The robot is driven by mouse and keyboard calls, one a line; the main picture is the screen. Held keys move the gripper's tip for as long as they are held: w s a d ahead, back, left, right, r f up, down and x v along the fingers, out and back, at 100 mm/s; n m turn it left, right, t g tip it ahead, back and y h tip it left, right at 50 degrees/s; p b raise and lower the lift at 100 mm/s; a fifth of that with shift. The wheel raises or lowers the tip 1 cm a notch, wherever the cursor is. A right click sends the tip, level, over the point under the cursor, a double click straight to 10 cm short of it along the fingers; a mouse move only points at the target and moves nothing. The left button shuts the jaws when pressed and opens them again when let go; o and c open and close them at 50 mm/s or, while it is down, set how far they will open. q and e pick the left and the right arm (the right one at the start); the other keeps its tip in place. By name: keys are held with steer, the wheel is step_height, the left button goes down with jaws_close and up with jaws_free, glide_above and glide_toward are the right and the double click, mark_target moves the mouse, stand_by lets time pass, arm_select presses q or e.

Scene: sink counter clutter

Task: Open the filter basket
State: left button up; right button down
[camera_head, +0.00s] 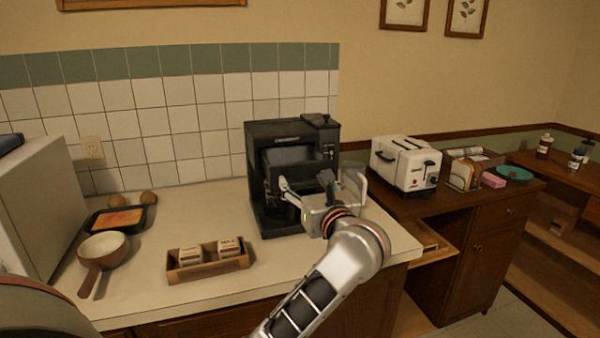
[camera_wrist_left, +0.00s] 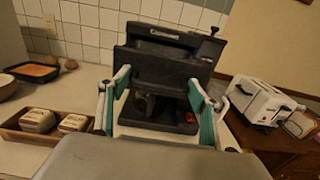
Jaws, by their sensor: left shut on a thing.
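The black coffee maker (camera_head: 290,135) stands on the counter near its right end, against the tiled wall. Its filter basket (camera_head: 288,156) is the dark front part under the top housing; it also shows in the left wrist view (camera_wrist_left: 165,72). My left gripper (camera_head: 308,190) is at the front of the machine, its fingers on either side of the basket's front. It is shut on the filter basket, though the exact contact is hard to see. The gripper hides part of the machine's lower front. My right gripper is not in view.
A wooden tray (camera_head: 208,272) with two small boxes lies left of the machine. A pan (camera_head: 103,248) and a dark baking dish (camera_head: 118,219) are farther left. A white toaster (camera_head: 405,163) stands right on the wooden cabinet. The counter between tray and wall is clear.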

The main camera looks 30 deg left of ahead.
arm_select(q)
steer(key=shift+d, duration=0.1)
steer(key=o, duration=1.3)
steer(key=v, duration=0.7)
steer(key=shift+s+d, duration=0.15)
steer(key=shift+s, duration=0.1)
